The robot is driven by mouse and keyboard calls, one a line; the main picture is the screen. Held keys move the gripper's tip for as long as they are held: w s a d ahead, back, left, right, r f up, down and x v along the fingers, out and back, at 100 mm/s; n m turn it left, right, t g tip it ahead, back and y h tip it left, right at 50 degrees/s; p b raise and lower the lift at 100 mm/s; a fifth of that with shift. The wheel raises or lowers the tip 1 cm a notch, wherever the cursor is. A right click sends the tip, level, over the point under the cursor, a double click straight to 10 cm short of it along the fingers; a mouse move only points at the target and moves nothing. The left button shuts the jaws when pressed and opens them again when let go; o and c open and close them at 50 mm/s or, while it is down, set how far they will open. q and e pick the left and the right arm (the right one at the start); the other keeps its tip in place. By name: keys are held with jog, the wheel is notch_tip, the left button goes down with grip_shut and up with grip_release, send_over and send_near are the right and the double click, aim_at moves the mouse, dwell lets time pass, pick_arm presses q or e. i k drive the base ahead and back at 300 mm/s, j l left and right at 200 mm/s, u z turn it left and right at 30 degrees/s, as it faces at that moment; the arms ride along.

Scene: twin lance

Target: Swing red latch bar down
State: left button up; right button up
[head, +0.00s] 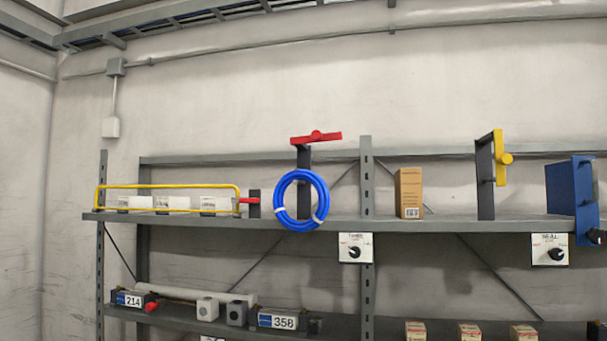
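The red latch bar (325,138) sits on top of a dark upright post (303,158) on the upper shelf, near the middle of the head view. The bar lies nearly level, reaching out to both sides of the post. A coil of blue hose (278,200) hangs in front of the post's lower part, at the shelf's front edge. Neither of my grippers shows in the head view.
The upper shelf (450,226) also carries a yellow wire frame (168,186) with a red handle, a cardboard box (409,193), a yellow latch (500,157) on a dark plate and a blue panel (572,195). Two knob panels (355,247) (549,249) hang below its edge.

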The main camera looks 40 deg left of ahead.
aim_at(316, 137)
jog(key=u, duration=1.3)
